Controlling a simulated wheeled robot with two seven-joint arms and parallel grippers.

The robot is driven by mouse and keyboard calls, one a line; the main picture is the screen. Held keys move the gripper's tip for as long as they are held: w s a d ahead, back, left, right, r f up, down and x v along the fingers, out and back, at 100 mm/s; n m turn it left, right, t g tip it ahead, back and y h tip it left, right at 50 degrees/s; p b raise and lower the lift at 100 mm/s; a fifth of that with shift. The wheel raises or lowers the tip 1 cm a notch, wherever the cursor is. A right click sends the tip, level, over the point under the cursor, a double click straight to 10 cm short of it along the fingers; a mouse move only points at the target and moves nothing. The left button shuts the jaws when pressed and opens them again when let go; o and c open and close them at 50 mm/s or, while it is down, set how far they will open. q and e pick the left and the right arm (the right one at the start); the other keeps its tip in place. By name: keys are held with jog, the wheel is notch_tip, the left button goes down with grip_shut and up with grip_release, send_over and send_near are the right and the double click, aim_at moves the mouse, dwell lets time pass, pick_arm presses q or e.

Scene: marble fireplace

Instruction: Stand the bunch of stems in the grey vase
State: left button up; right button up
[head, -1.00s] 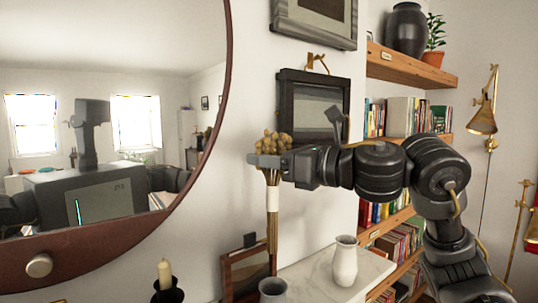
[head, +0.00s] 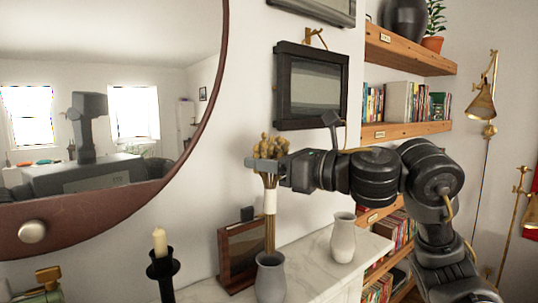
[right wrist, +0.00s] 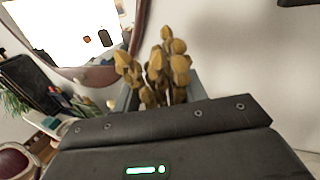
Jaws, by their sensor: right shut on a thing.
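The bunch of stems (head: 270,228) has tan seed heads at the top and a white band around its middle. It hangs upright in my right gripper (head: 265,165), which is shut on it just below the heads. The grey vase (head: 270,281) stands on the mantel below the gripper. The stems' lower ends are at the vase's mouth; I cannot tell whether they are inside the rim. In the right wrist view, the seed heads (right wrist: 155,68) show beyond the gripper, and the vase is hidden. My left gripper is not in view.
A white vase (head: 342,239) stands to the right on the marble mantel (head: 312,262). A wooden frame (head: 232,258) leans close behind the grey vase. A candle in a black holder (head: 162,268) stands to the left. A round mirror (head: 120,222) hangs at left.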

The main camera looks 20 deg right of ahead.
jog(key=shift+f+b, duration=3.1)
jog(key=shift+f, duration=0.6)
jog(key=o, duration=1.3)
jog(key=shift+s+d, duration=0.1)
jog(key=shift+s+d+b, duration=0.25)
jog(key=shift+b, duration=0.05)
jog(key=b, duration=0.4)
send_near(275, 200)
jog(key=shift+w+a+r, duration=0.1)
jog(key=shift+w+a, duration=0.1)
jog(key=shift+a, duration=0.1)
